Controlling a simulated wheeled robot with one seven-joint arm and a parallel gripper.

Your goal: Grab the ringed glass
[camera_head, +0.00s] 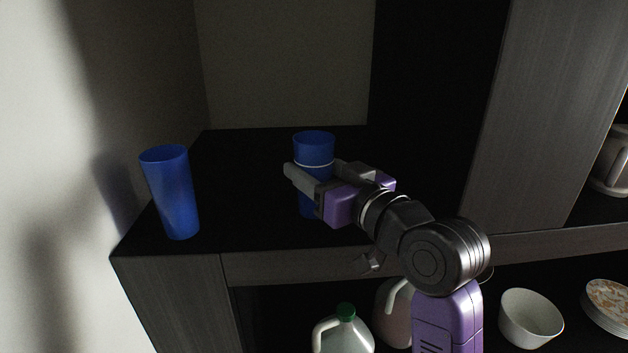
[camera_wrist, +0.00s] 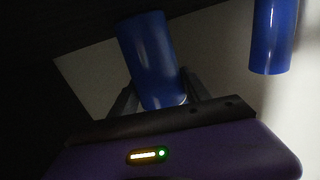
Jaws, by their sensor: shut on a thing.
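The ringed glass (camera_head: 314,146) is a blue tumbler with a thin pale ring around its upper part. It stands upright on the dark counter, or just above it; I cannot tell which. My gripper (camera_head: 312,176) reaches in from the right and is shut on this glass, with its fingers just below the ring. In the wrist view the held glass (camera_wrist: 150,58) is between the fingers of my gripper (camera_wrist: 160,95). A second blue glass (camera_head: 172,192), with no ring in sight, stands apart to the left near the counter edge; it also shows in the wrist view (camera_wrist: 272,35).
The dark counter (camera_head: 222,190) is clear between the two glasses. A pale wall bounds it on the left and a dark cabinet panel (camera_head: 540,110) on the right. Below are a green-capped jug (camera_head: 343,332), a white bowl (camera_head: 530,318) and plates (camera_head: 608,303).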

